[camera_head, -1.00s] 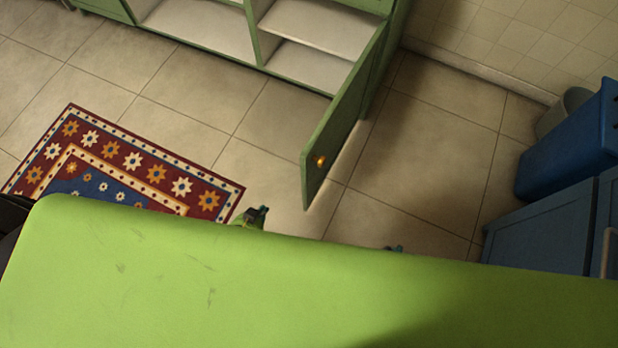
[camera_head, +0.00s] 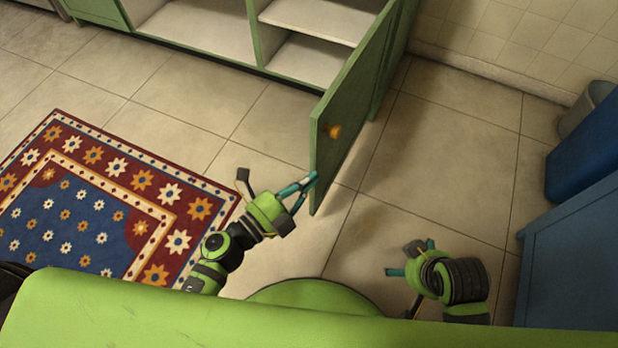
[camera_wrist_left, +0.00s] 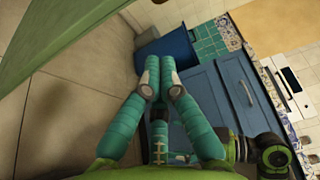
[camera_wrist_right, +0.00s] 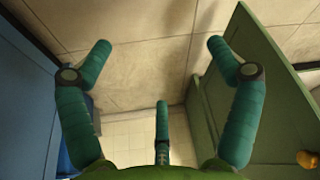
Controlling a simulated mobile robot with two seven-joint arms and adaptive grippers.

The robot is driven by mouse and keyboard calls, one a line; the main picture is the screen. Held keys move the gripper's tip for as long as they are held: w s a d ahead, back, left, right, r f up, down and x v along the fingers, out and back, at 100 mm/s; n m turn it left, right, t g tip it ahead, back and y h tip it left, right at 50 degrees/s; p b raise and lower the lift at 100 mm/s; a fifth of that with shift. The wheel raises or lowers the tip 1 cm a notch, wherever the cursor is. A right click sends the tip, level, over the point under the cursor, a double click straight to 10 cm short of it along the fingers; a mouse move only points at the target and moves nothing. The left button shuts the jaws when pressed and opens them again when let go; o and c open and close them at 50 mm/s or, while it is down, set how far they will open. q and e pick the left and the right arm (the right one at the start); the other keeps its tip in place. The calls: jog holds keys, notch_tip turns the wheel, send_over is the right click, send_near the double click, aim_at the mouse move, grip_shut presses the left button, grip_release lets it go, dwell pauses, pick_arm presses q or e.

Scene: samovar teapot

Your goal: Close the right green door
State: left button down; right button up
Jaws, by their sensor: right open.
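The right green door (camera_head: 350,122) stands wide open in the head view, swung out from the right end of the cabinet, with an orange knob (camera_head: 334,131) on its face. My left gripper (camera_head: 313,178) has its fingertips at the door's outer edge; I cannot tell whether they touch. In the left wrist view its fingers (camera_wrist_left: 160,70) are together with nothing seen between them. My right gripper (camera_head: 411,258) is open and empty, right of the door and apart from it. The door (camera_wrist_right: 262,80) and knob (camera_wrist_right: 307,158) also show at right in the right wrist view.
The green cabinet's open shelves (camera_head: 312,22) look empty. A patterned rug (camera_head: 105,205) lies at left. A blue cabinet (camera_head: 570,255) and a blue bin (camera_head: 585,150) stand at right.

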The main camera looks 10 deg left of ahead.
aim_at(318, 152)
pick_arm(q)
jog(key=shift+w+d+b, duration=0.15)
jog(key=shift+w+d, duration=0.1)
jog(key=shift+w, duration=1)
jog(key=shift+w+d+b, duration=0.15)
jog(key=shift+w+d, duration=0.05)
jog(key=shift+w, duration=1.05)
jog(key=shift+w+d+b, duration=0.15)
jog(key=shift+w+d, duration=0.1)
jog(key=shift+w, duration=1)
pick_arm(e)
jog(key=shift+v, duration=1.25)
